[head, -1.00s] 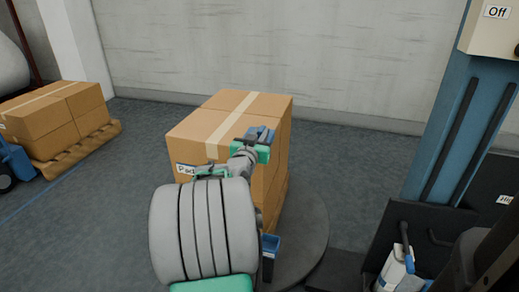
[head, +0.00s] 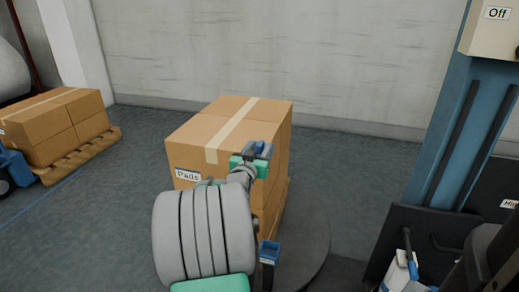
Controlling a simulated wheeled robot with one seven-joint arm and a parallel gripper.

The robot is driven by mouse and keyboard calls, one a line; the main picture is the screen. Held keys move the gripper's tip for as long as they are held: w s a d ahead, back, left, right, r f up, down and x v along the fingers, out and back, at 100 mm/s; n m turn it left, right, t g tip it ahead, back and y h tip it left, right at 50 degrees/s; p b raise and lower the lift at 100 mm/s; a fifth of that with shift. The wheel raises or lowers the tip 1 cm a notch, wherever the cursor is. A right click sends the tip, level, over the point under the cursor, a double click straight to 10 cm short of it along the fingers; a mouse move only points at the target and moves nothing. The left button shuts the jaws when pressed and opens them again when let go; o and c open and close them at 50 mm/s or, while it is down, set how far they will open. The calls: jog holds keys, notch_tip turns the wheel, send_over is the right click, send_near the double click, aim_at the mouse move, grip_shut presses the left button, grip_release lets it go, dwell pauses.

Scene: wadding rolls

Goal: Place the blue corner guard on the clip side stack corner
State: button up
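A brown carton stack (head: 205,133) with a pale tape strip and a "Pads" label stands on a dark round turntable (head: 312,240). My gripper (head: 259,153), with green and dark parts, is at the stack's right front corner, near the top edge. A small blue piece, seemingly the blue corner guard (head: 262,147), sits between its fingers. The gripper looks shut on it. Whether the guard touches the carton cannot be told. My arm hides the stack's lower front. No clip can be made out on the stack.
A blue open-topped holder (head: 270,248) on a dark post stands close right of my arm. A blue column (head: 455,140) with a dark panel is at right. Cartons on a wooden pallet (head: 75,157) stand at left. A wall closes the back.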

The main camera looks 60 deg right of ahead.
jog(key=shift+r+p, duration=0.35)
jog(key=shift+p, duration=0.05)
jog(key=s+a, duration=0.2)
jog(key=a, duration=1)
jog(key=w+a+f+n+t+y, duration=0.2)
jog(key=w+a+f+y, duration=0.3)
jog(key=w+a+f, duration=0.3)
jog(key=w+a+f+n+y, duration=0.3)
jog(key=a+y, duration=0.1)
jog(key=a, duration=0.5)
jog(key=w+a+f+n+y, duration=0.2)
jog(key=w+a+n+y, duration=0.15)
jog(key=a, duration=0.65)
jog(key=s+a+n+g+y, duration=0.1)
jog(key=s+a+n, duration=0.3)
jog(key=a, duration=0.5)
jog(key=s+a+f+n+g+y, duration=0.1)
jog(key=s+a+n+y, duration=0.2)
jog(key=a, duration=0.6)
jog(key=shift+s+f+n+g+y+p, duration=0.15)
jog(key=shift+s+n+g+y+p, duration=0.25)
jog(key=shift+s+y, duration=0.3)
